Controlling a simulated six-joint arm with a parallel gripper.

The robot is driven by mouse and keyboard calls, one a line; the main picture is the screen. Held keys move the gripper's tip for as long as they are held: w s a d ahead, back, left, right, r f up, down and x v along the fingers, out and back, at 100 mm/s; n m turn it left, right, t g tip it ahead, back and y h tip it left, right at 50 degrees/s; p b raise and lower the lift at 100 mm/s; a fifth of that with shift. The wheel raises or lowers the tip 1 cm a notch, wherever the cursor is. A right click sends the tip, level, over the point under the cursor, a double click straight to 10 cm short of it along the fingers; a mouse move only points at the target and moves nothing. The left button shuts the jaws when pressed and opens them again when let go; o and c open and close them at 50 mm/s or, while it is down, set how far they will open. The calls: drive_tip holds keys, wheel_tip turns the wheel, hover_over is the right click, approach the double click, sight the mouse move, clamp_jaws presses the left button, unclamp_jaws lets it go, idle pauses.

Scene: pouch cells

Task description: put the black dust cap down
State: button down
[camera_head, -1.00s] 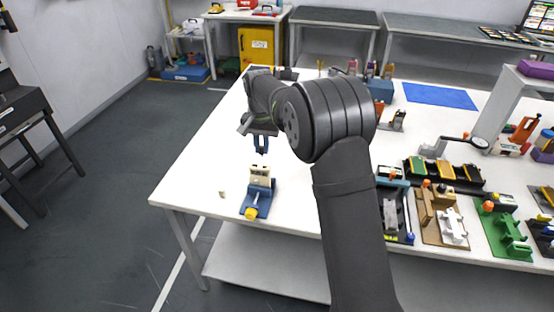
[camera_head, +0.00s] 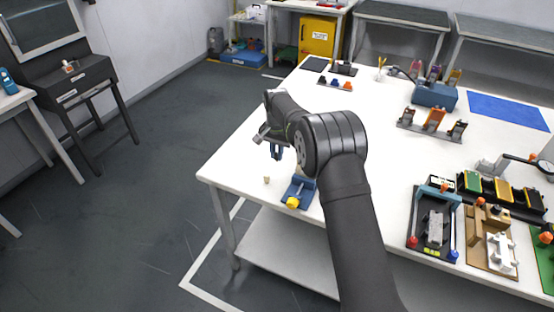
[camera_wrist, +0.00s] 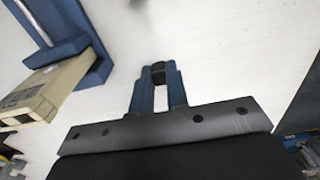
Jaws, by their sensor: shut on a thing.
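The black dust cap (camera_wrist: 158,68) is a small dark piece between the two blue fingertips of my gripper (camera_wrist: 158,78) in the wrist view. The gripper is shut on it. The white table surface shows below and around it. In the head view my gripper (camera_head: 276,153) is above the left part of the white table, left of and behind the blue fixture. The cap cannot be made out there.
A blue fixture (camera_head: 305,185) with a yellow knob (camera_head: 292,203) stands close by; its cream block (camera_wrist: 50,92) shows at left in the wrist view. A small beige piece (camera_head: 266,180) lies on the table (camera_head: 232,165) near its left edge. Several fixtures stand at right.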

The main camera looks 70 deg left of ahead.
drive_tip(key=shift+f, duration=1.5)
drive_tip(key=shift+f, duration=0.1)
drive_tip(key=c, duration=1.4)
unclamp_jaws()
wheel_tip(320, 180, up, 12)
drive_tip(key=shift+r, duration=0.15)
wheel_tip(320, 180, down, 13)
drive_tip(key=shift+r, duration=2.35)
